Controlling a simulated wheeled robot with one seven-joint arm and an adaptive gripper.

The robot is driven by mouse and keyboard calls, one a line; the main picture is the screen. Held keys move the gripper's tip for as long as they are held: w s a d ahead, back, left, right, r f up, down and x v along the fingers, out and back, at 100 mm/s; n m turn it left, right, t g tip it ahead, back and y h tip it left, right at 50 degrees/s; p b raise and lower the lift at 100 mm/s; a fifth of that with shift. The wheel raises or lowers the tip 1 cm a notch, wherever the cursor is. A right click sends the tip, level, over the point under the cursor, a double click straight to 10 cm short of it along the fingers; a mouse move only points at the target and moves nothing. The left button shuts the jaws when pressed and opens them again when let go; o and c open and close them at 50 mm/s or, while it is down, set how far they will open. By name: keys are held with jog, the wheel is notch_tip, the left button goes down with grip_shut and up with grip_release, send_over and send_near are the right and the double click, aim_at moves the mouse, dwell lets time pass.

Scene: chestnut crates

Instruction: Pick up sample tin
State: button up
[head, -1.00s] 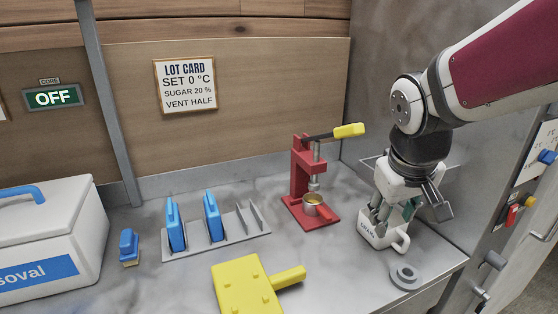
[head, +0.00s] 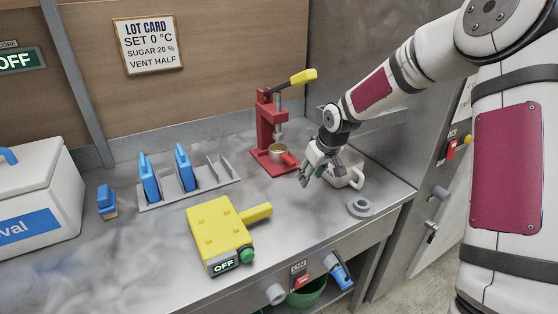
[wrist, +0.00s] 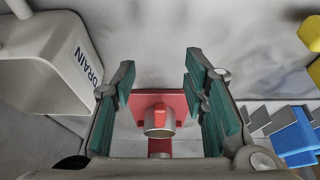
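The sample tin appears to be the small metal cup (head: 279,153) with a red handle, standing on the base of the red press (head: 268,135). The wrist view shows the tin (wrist: 159,122) straight ahead, its red handle pointing towards me, on the red base plate (wrist: 182,103). My gripper (head: 318,172) is just right of the tin in the head view. In the wrist view, my gripper (wrist: 160,100) has its teal finger pads wide apart on either side of the tin, with nothing held. I see no contact with the tin.
A white drain cup (head: 348,172) stands close beside my gripper; it also shows in the wrist view (wrist: 50,60). A grey ring (head: 360,207) lies near the counter's right edge. A yellow box (head: 218,232) and a rack of blue pieces (head: 185,190) stand to the left.

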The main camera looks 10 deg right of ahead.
aim_at(291, 160)
jog(key=w, duration=0.2)
jog(key=w+a, duration=0.1)
jog(key=w, duration=0.1)
jog(key=w+a, duration=0.1)
jog(key=w, duration=0.2)
jog(key=shift+w+a, duration=0.1)
jog(key=shift+a, duration=0.05)
jog(key=w, duration=0.1)
jog(key=w+a+b, duration=0.1)
jog(key=w, duration=0.1)
jog(key=shift+w+a+f, duration=0.1)
jog(key=shift+w, duration=0.1)
jog(key=shift+x, duration=1.4)
grip_shut()
